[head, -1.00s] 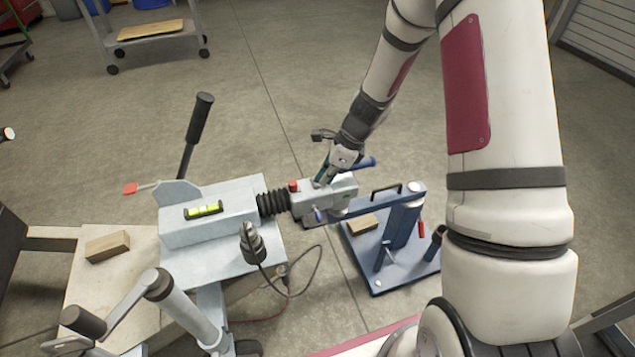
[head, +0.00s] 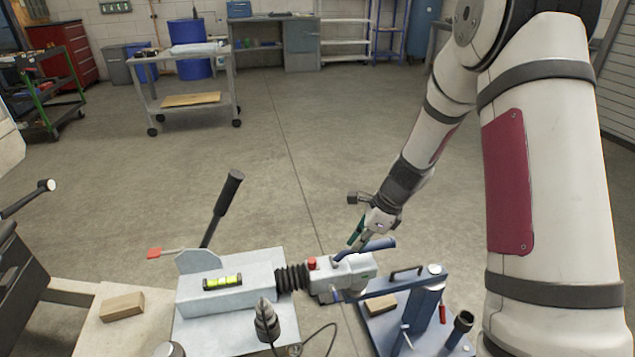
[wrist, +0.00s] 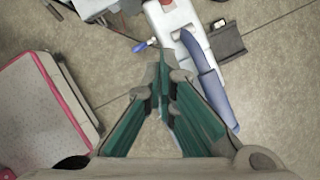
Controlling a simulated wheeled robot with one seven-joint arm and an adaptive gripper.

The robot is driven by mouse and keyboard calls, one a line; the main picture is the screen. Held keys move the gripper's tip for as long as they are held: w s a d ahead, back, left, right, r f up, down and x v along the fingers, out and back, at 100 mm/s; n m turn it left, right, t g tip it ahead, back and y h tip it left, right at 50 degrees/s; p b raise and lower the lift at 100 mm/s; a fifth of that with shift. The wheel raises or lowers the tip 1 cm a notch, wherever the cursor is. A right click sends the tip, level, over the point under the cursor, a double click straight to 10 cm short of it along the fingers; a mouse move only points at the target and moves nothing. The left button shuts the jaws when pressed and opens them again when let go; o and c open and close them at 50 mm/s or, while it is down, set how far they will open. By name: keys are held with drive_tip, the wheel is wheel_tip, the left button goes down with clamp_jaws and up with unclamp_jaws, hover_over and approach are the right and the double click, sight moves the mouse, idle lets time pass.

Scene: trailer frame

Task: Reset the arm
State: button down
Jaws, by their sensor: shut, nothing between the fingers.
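My gripper (head: 354,243) is shut and empty, with its green fingers together just above the coupling head. In the wrist view the closed fingertips (wrist: 162,70) point toward the coupling. The grey trailer coupling head (head: 345,277) has a blue handle (head: 380,244) lying along its top right and a red knob (head: 312,263) on its left. In the wrist view the blue handle (wrist: 212,88) lies just right of the fingers. I see no clear contact between fingers and handle. My arm reaches down to the gripper from the upper right.
The grey drawbar housing (head: 240,300) carries a yellow-green level (head: 222,282); a black-gripped lever (head: 223,205) rises behind it. A blue stand (head: 430,300) is close at right. A wooden block (head: 122,306) lies at left. A cart (head: 190,95) stands farther back.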

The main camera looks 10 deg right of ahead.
drive_tip(key=s+a+r+n+g, duration=0.1)
drive_tip(key=s+a+r+n, duration=0.2)
drive_tip(key=s+r+n, duration=0.45)
drive_tip(key=s+a+r+n, duration=0.45)
drive_tip(key=s+r, duration=0.35)
drive_tip(key=r, duration=0.5)
drive_tip(key=s+d+r+n+h, duration=0.2)
drive_tip(key=s+n, duration=0.4)
drive_tip(key=s, duration=0.5)
drive_tip(key=s+d+r+n+h, duration=0.2)
drive_tip(key=s+n, duration=0.3)
drive_tip(key=s, duration=0.6)
wheel_tip(320, 180, up, 22)
drive_tip(key=t+p, duration=0.3)
drive_tip(key=p, duration=1.6)
drive_tip(key=shift+w+a+p, duration=0.2)
drive_tip(key=shift+w+p, duration=0.2)
drive_tip(key=shift+w, duration=0.05)
drive_tip(key=shift+f, duration=0.1)
